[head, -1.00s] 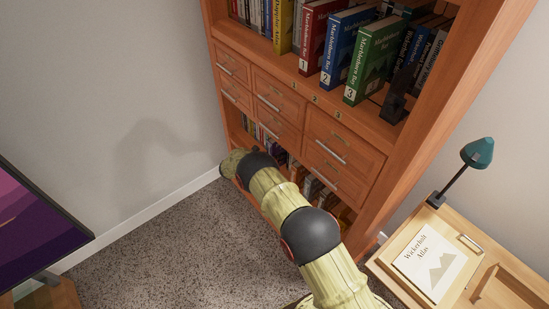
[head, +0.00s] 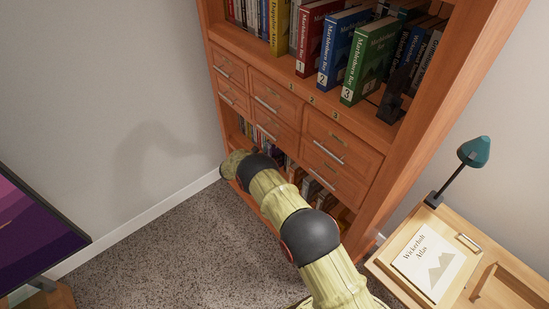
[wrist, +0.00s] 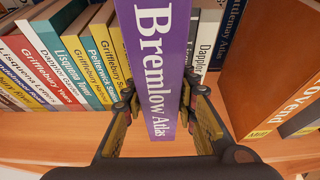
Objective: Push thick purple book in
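The thick purple book (wrist: 160,65), lettered "Bremlow Atlas" on its spine, stands in the shelf row in the wrist view. Its spine projects toward the camera, in front of the neighbouring spines. My gripper (wrist: 164,100) has one finger on each side of the lower part of this book. The fingertips are close to its sides; whether they press on it I cannot tell. In the head view my arm reaches down to the low shelf of the bookcase (head: 309,128). The gripper and the purple book are hidden there.
To the left of the purple book lean several blue, teal and yellow books (wrist: 75,60). In the head view drawers (head: 343,143) are above my arm, and a desk (head: 385,258) stands right.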

